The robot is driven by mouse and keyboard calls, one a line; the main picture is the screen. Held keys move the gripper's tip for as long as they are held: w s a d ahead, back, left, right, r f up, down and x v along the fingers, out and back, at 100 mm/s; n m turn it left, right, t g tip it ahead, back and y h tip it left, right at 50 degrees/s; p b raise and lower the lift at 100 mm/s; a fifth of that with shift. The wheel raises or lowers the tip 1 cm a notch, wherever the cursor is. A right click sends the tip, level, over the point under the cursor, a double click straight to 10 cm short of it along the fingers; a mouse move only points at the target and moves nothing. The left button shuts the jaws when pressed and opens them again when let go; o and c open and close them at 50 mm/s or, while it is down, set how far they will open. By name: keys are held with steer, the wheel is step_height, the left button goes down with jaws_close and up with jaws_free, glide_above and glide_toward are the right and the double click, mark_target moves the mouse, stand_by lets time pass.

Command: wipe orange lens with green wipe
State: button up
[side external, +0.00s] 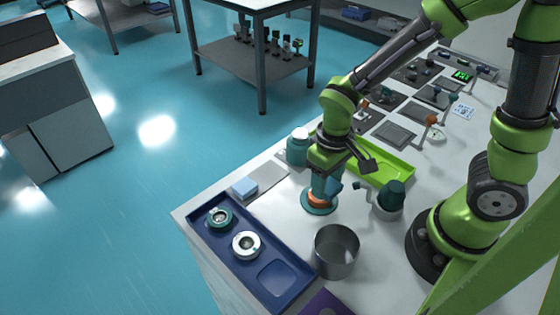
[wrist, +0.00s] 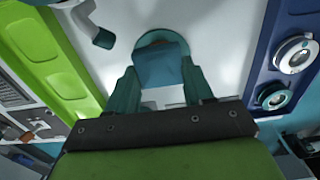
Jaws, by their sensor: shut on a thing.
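The orange lens (side external: 318,199) sits on a round teal base on the white table, below my gripper in the side view. Its base (wrist: 158,38) shows in the wrist view, but the orange part is hidden there. My gripper (side external: 324,186) points down over the lens, its teal fingers shut on the green wipe (wrist: 157,68), which looks blue-teal. The wipe hangs between the fingertips (wrist: 160,92) and covers most of the base in the wrist view. It looks right at the lens; I cannot tell whether they touch.
A navy tray (side external: 206,240) holds two ringed lenses at the left. A steel cup (side external: 337,252) stands in front. A white-capped bottle (side external: 298,146) and lime tray (side external: 398,167) are behind, a dark green-topped holder (side external: 390,196) to the right. A light blue pad (side external: 244,187) lies left.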

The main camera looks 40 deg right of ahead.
steer(key=shift+r, duration=2.5)
steer(key=shift+f, duration=0.1)
steer(key=shift+w+f, duration=0.15)
steer(key=shift+f, duration=0.1)
glide_above(269, 171)
step_height(269, 171, down, 9)
steer(key=shift+r, duration=0.1)
